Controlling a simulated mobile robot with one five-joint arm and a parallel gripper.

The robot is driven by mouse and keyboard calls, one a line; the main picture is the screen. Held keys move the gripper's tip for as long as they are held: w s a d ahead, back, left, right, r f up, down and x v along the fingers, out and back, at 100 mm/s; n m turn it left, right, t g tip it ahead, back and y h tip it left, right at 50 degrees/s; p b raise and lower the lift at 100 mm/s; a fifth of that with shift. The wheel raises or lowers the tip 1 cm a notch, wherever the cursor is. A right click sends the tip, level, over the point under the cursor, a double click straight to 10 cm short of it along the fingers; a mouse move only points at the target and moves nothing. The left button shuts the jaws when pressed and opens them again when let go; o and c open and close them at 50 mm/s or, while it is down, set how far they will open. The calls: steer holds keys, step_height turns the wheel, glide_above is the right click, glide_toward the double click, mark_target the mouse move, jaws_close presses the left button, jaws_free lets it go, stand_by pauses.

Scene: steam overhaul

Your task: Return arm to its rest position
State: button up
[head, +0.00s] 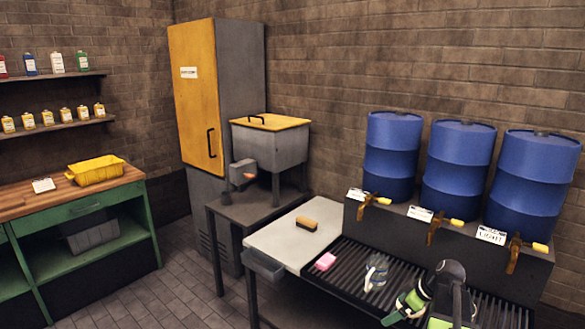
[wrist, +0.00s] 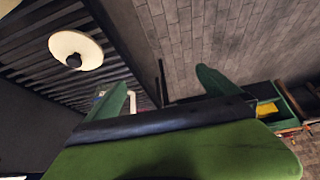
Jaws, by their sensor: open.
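My gripper (head: 402,307) is low over the right part of the slatted black rack in the head view, with my dark arm beside it. In the wrist view its two green fingers (wrist: 161,84) stand wide apart with nothing between them. A clear glass vessel (head: 376,272) stands on the rack just left of my gripper, apart from it. In the wrist view a round cream disc with a dark centre (wrist: 75,50) shows over the slats; I cannot tell what it is.
Three blue drums (head: 459,170) with taps stand behind the slatted rack (head: 345,252). A yellow-lidded grey tank (head: 272,150) stands further back. The tiled floor (head: 190,270) is clear at left.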

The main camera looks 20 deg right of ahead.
steer(key=w+a+f+n+g, duration=0.1)
steer(key=w+a+g, duration=0.1)
steer(key=a, duration=1.2)
steer(key=w+a+f+n+g, duration=0.1)
steer(key=w+a, duration=0.1)
steer(key=a, duration=1.2)
steer(key=s+a+m+g+h, duration=0.2)
steer(key=s+a+m+h, duration=0.1)
steer(key=s+a+m, duration=0.3)
steer(key=m, duration=0.2)
steer(key=shift+s+a+f+m, duration=0.25)
steer(key=shift+a+f+m, duration=0.05)
steer(key=shift+f, duration=0.1)
